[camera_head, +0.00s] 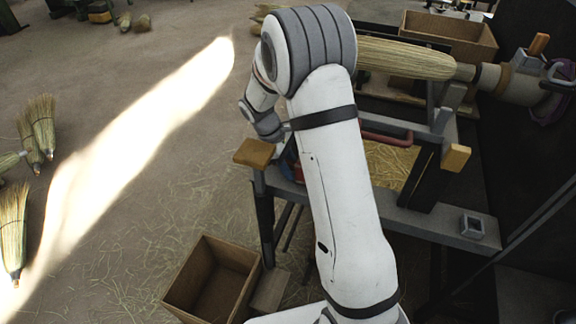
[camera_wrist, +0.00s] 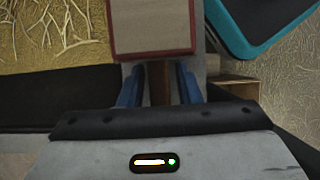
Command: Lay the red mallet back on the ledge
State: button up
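In the wrist view the red mallet's head (camera_wrist: 153,28) shows at the top, a pale grey face with a dark red rim. Its brown handle (camera_wrist: 160,84) runs down from it between the blue fingers of my gripper (camera_wrist: 159,70). The fingers stand close on both sides of the handle with narrow strips of grey beside it; I cannot tell whether they press on it. In the head view my arm hides most of my gripper and the mallet. The grey bench (camera_head: 420,222) there has a surface beside my arm; I cannot tell which part is the ledge.
A teal-edged dark object (camera_wrist: 265,25) is at the upper right in the wrist view. In the head view, a bound broom head (camera_head: 405,58) sits in the winder behind my arm. A red bar (camera_head: 387,138) is beside my arm. An open wooden box (camera_head: 212,282) stands on the floor.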

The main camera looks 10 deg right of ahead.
jog(key=shift+o, duration=1.1)
